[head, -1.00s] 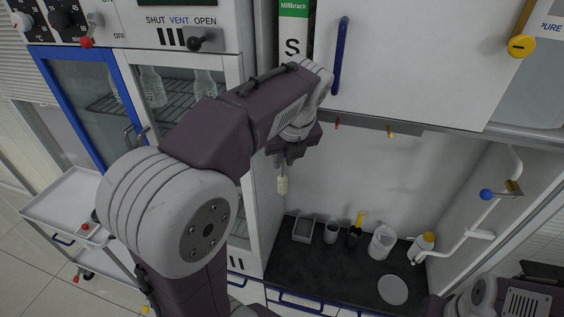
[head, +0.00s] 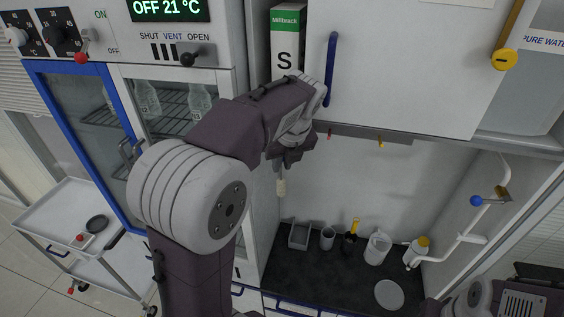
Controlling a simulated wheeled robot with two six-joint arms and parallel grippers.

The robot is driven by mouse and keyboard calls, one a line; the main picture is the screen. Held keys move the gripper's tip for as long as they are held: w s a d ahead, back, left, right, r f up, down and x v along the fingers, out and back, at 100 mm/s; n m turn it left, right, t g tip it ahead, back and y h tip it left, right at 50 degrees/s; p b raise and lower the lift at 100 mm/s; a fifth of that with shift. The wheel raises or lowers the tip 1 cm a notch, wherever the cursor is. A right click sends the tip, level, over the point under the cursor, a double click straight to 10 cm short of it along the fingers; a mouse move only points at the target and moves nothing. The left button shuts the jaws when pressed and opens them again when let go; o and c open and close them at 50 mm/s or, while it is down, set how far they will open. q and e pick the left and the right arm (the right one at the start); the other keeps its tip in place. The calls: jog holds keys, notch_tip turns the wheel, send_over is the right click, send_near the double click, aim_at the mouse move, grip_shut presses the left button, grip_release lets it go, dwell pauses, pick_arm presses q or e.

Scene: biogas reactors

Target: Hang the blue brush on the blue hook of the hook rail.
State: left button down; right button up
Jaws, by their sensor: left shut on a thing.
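My left gripper (head: 287,160) points down in front of the left part of the back wall, under the wall cabinet. It is shut on the brush (head: 281,187), whose pale bristle end hangs down below the jaws. The brush's handle is hidden by the gripper, so its blue colour does not show. The hook rail (head: 400,139) runs along the cabinet's lower edge, with a red hook (head: 330,135) and a yellow hook (head: 380,144) to the right of the gripper. No blue hook shows; my left arm covers the rail's left end. My right gripper is out of view.
On the dark worktop (head: 330,281) stand a grey tray (head: 299,236), a cup, a yellow-handled item (head: 355,226), a white jug (head: 377,247), a yellow-capped bottle (head: 417,251) and a round disc (head: 389,294). A glass-door cabinet is left; a pipe with a blue knob (head: 476,201) is right.

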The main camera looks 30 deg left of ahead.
pick_arm(q)
jog(key=c, duration=1.3)
grip_release()
jog(key=shift+o, duration=0.2)
jog(key=s+d+r+b, duration=0.4)
jog(key=s+d+b, duration=0.1)
jog(key=s+d, duration=0.4)
jog(key=shift+s+d+r, duration=0.3)
jog(key=shift+d+r, duration=0.05)
jog(key=shift+d, duration=0.3)
